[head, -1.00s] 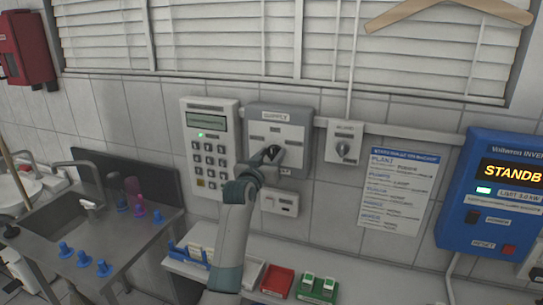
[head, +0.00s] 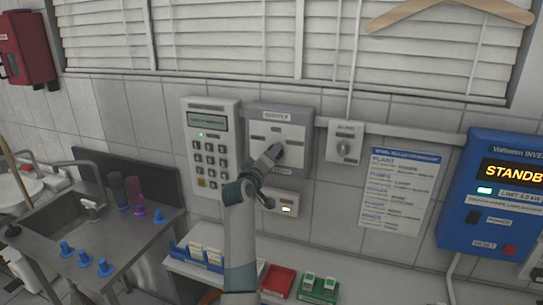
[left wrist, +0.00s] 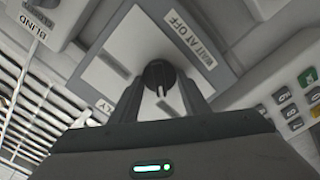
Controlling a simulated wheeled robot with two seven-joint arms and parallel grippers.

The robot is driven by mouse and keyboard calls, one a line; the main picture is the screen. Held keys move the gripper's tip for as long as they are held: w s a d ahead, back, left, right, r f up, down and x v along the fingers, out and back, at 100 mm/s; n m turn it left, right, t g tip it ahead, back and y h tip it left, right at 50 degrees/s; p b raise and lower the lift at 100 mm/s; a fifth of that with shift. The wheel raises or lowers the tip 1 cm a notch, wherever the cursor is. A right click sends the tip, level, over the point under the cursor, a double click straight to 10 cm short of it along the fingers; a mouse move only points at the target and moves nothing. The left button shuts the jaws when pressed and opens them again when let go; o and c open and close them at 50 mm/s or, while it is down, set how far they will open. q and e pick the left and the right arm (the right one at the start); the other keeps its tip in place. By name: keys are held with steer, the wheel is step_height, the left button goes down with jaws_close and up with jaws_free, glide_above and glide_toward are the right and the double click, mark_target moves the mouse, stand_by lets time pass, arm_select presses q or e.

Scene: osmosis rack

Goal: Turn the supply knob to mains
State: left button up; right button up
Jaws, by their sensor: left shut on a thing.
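The supply box (head: 294,113) is a grey wall panel with a pale face and small labels, in the middle of the head view. Its dark round knob (left wrist: 158,72) shows in the left wrist view between the two fingers of my left gripper (left wrist: 160,92). The gripper is shut on the knob. A label reading "WAIT AT OFF" (left wrist: 190,38) sits beside the knob. In the head view my left gripper (head: 274,152) covers most of the knob, so I cannot tell which label it points at. My right gripper is not in view.
A keypad unit (head: 207,123) is left of the supply box, a small switch box (head: 344,141) right. A small box (head: 285,200) with a lit lamp hangs below. A blue inverter (head: 485,220) is at far right. Trays (head: 277,281) lie on the counter below.

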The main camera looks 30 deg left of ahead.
arm_select(q)
steer(key=shift+n, duration=0.6)
steer(key=o, duration=1)
steer(key=shift+a, duration=0.1)
steer(key=shift+s, duration=0.15)
steer(key=b+v, duration=0.6)
steer(key=v, duration=1.1)
steer(key=shift+s+f+b, duration=0.1)
steer(key=shift+b, duration=0.2)
